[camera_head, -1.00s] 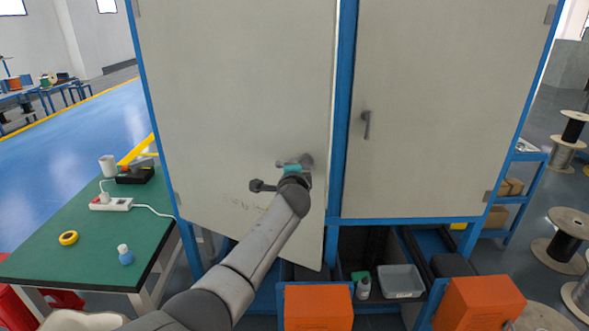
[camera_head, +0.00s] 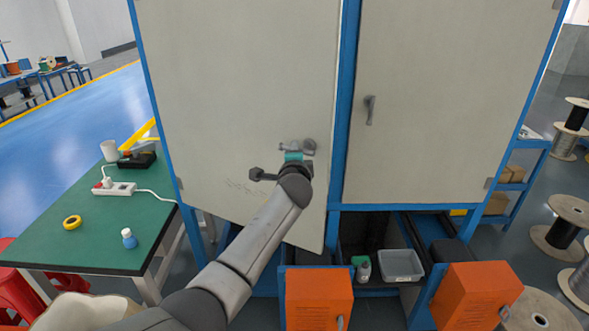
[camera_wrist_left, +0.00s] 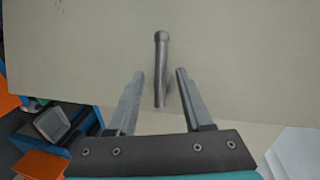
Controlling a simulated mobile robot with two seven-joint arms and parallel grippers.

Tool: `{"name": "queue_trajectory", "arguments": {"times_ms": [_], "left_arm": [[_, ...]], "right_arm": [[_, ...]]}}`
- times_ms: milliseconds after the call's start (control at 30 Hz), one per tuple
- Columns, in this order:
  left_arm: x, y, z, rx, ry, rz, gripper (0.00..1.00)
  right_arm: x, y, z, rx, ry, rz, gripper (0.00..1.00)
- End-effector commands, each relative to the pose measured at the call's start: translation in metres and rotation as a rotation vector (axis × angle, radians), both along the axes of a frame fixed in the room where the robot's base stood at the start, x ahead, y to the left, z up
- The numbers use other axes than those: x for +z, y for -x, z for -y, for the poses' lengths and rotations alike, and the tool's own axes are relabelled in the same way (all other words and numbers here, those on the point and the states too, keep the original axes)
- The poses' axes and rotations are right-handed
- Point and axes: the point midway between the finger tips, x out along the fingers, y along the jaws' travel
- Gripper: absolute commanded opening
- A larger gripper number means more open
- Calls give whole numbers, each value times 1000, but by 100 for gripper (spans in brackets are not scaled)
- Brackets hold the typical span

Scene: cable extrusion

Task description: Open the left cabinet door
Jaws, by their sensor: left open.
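The left cabinet door (camera_head: 235,80) is a large pale panel standing ajar. Its free right edge is swung out from the blue frame, and its lower edge slants down to the right. My left gripper (camera_head: 297,148) is at the door's handle, near that free edge, and largely hides it in the head view. In the left wrist view the grey handle (camera_wrist_left: 161,65) lies between the two spread fingers of my left gripper (camera_wrist_left: 160,74), with a gap on each side. The door panel (camera_wrist_left: 230,50) fills the background there. My right gripper is not in view.
The right cabinet door (camera_head: 440,100) is closed, with its own handle (camera_head: 370,110). A green-topped table (camera_head: 90,240) stands at left. Orange boxes (camera_head: 318,298) and a grey bin (camera_head: 400,265) are below the doors. Cable spools (camera_head: 565,225) stand at right. Blue floor is open at far left.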

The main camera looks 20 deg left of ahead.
Motion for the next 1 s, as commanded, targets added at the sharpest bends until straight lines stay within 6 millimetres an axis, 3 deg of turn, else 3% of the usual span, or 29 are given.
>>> {"name": "queue_trajectory", "arguments": {"times_ms": [1000], "left_arm": [[24, 114, 31, 2, -1, 1, 50]], "right_arm": [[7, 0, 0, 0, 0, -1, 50]]}}
